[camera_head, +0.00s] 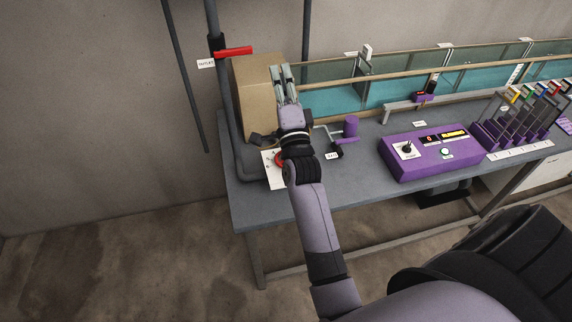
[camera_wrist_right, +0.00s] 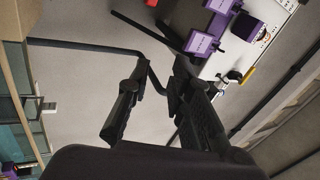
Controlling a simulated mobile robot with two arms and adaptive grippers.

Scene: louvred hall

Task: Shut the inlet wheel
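A small red part (camera_head: 279,158), possibly the inlet wheel, shows at the left end of the bench beside a white card (camera_head: 272,172). My right wrist covers most of it, and its setting cannot be told. My right gripper (camera_head: 284,74) is above the bench, in front of a tan box, with its fingers pointing to the back. In the right wrist view the right gripper (camera_wrist_right: 156,78) is open, with a clear gap between its dark fingers and nothing held. My left gripper is not in view.
A red outlet lever (camera_head: 233,51) sits on the upright pipe. The tan box (camera_head: 252,95) stands behind my gripper. A purple crank handle (camera_head: 351,127) and a purple control box (camera_head: 425,153) are to the right. A glass-sided water channel (camera_head: 350,97) runs along the back.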

